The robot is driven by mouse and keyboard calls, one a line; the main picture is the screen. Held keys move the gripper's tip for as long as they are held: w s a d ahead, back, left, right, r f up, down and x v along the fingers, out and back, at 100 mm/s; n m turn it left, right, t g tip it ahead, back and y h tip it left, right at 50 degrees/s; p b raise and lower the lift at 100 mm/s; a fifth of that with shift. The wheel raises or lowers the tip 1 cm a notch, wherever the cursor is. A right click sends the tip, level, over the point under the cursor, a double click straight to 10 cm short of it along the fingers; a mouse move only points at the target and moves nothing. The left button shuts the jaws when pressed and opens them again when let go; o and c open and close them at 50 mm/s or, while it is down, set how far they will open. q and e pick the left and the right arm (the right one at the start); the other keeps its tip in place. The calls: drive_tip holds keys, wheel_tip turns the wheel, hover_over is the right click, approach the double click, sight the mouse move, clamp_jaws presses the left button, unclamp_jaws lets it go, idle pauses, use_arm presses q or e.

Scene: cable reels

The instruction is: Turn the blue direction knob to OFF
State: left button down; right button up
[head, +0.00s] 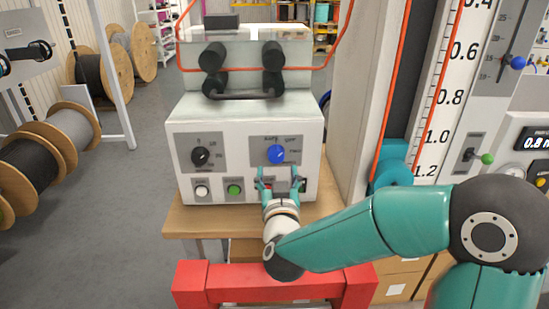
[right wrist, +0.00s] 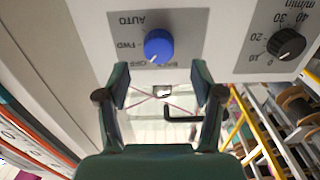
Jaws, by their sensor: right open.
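The blue direction knob (head: 276,154) is on a grey plate at the right of the white machine's (head: 232,127) front. In the right wrist view the knob (right wrist: 158,46) appears upside down, with AUTO, FWD and OFF printed around it. My right gripper (head: 281,174) is just below the knob, in front of the machine. In the right wrist view the gripper (right wrist: 162,84) is open and empty, its two fingers apart with the knob beyond their tips, seemingly not touching. My left gripper is not in view.
A black knob (head: 200,156) with a number scale sits left of the blue one. White (head: 202,191) and green (head: 235,190) buttons are below. Black rollers (head: 213,57) top the machine. A red frame (head: 274,277) is in front, and a pillar stands at right.

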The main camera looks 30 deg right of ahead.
sight(275, 158)
drive_tip(key=x, duration=0.6)
drive_tip(key=shift+w+d+p, duration=0.1)
drive_tip(key=shift+p, duration=0.2)
drive_tip(key=c, duration=1.1)
drive_tip(key=shift+f+m+b, duration=0.1)
drive_tip(key=shift+m+b, duration=0.2)
drive_tip(key=shift+b, duration=0.4)
drive_tip(key=shift+c, duration=0.2)
drive_tip(key=o, duration=1.1)
